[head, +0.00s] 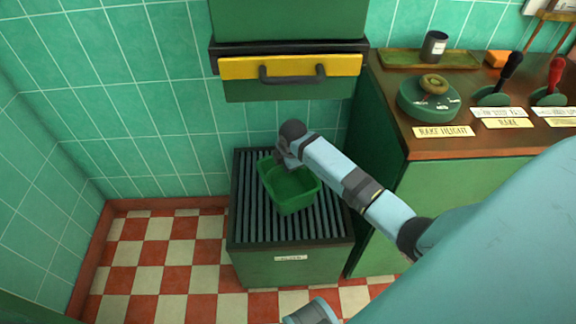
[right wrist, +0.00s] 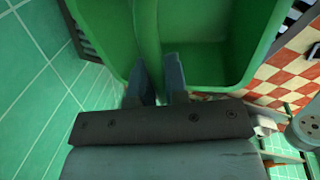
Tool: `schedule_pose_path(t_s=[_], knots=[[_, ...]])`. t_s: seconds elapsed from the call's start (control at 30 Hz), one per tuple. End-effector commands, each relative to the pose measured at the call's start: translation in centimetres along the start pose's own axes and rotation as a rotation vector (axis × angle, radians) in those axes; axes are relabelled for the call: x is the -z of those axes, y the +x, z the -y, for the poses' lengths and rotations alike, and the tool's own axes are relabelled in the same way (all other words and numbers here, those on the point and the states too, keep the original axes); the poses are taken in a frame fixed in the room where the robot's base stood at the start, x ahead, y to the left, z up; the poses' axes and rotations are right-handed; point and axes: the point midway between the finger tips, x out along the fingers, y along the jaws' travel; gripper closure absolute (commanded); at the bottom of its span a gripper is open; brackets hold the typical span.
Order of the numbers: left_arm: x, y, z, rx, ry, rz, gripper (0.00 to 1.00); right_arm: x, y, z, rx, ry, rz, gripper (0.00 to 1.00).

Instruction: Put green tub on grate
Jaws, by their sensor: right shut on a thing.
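The green tub (head: 292,191) is an open rectangular container over the dark slatted grate (head: 321,226) on top of a low green cabinet. I cannot tell whether its bottom touches the slats. My right gripper (head: 284,161) is at the tub's far-left end. In the right wrist view, my right gripper (right wrist: 157,82) is shut on a green wall of the tub (right wrist: 205,70), with one finger on each side. The tub's underside is hidden. My left gripper is not in view.
A yellow-fronted drawer with a dark handle (head: 291,78) hangs above the grate's back. A wooden counter (head: 395,97) to the right holds a round green dial (head: 428,104), levers and a dark cup (head: 433,46). Checkered floor (head: 160,262) lies left of the cabinet.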

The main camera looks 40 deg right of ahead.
Motion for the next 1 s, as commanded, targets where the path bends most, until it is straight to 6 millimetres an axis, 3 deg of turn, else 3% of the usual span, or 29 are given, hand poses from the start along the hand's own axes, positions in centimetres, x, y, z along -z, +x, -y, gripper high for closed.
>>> schedule_pose_path(t_s=[0.2,0.23,0.33,0.67,1.0], knots=[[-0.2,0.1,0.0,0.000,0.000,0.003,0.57,0.0,0.1,0.0,0.000,0.000,0.000,1.00],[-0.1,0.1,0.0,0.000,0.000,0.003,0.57,0.0,0.1,0.1,0.001,0.000,0.000,0.81],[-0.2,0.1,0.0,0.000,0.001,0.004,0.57,0.0,0.1,0.1,0.000,0.000,0.000,0.61],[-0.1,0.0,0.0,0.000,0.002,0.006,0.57,0.0,-0.5,0.0,-0.001,0.000,0.000,0.61],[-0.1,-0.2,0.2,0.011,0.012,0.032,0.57,-0.1,-5.9,-0.1,-0.002,-0.001,0.001,0.61]])
